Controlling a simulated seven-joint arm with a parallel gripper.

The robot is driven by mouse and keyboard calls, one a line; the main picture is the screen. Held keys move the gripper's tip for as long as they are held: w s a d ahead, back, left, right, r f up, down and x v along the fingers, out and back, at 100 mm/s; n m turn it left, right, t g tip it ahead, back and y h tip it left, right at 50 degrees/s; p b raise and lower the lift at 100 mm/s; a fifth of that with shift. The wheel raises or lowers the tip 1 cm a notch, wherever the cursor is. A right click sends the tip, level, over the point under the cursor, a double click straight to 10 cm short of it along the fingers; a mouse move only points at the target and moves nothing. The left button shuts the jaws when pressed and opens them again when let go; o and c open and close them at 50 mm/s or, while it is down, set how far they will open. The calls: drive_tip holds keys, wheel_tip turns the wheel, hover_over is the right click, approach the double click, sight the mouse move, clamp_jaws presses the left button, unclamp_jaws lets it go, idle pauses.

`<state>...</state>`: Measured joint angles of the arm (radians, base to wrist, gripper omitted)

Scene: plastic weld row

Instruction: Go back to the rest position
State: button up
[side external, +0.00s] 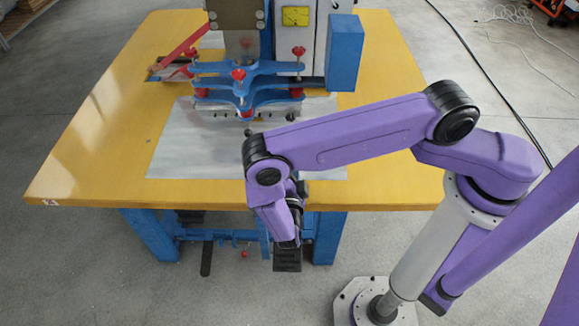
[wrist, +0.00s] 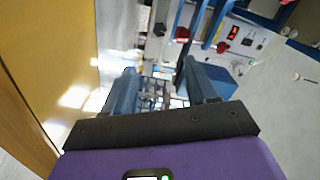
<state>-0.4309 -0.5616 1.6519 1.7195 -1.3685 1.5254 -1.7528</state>
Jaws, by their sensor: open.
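My gripper (wrist: 158,82) shows in the wrist view with its two blue-grey fingers apart and nothing between them. In the side external view my gripper (side external: 288,243) hangs at the end of the purple arm, pointing down in front of the table's near edge. The fingertips there are dark and hard to make out. The blue welding machine (side external: 250,85) stands on the yellow table (side external: 90,150), behind and above my gripper in the picture. A grey metal plate (side external: 185,150) lies under it, partly hidden by my arm.
A blue box (side external: 345,52) stands at the machine's right side. A red lever (side external: 185,45) sticks out at its left. Blue table legs (side external: 150,232) and a foot pedal (side external: 287,258) are below the near edge. A black cable (side external: 490,80) runs over the floor at right. The table's left part is clear.

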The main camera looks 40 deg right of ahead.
drive_tip(key=s+d+r+m+g+y, duration=0.15)
drive_tip(key=r+m+g, duration=0.25)
drive_tip(key=r+m, duration=0.45)
drive_tip(key=s+d+r+m+g, duration=0.1)
drive_tip(key=s+r+m+g, duration=0.2)
drive_tip(key=r+m+g, duration=0.5)
drive_tip(key=s+d+r+m+y, duration=0.2)
drive_tip(key=s+r+m+y, duration=0.3)
drive_tip(key=s+m, duration=0.4)
drive_tip(key=s+d+r+m+y, duration=0.3)
drive_tip(key=s+r+m+y, duration=0.2)
drive_tip(key=s+m, duration=0.5)
drive_tip(key=shift+r+m+g+y, duration=0.2)
drive_tip(key=shift+m+g+y, duration=0.1)
drive_tip(key=shift+m+y, duration=0.5)
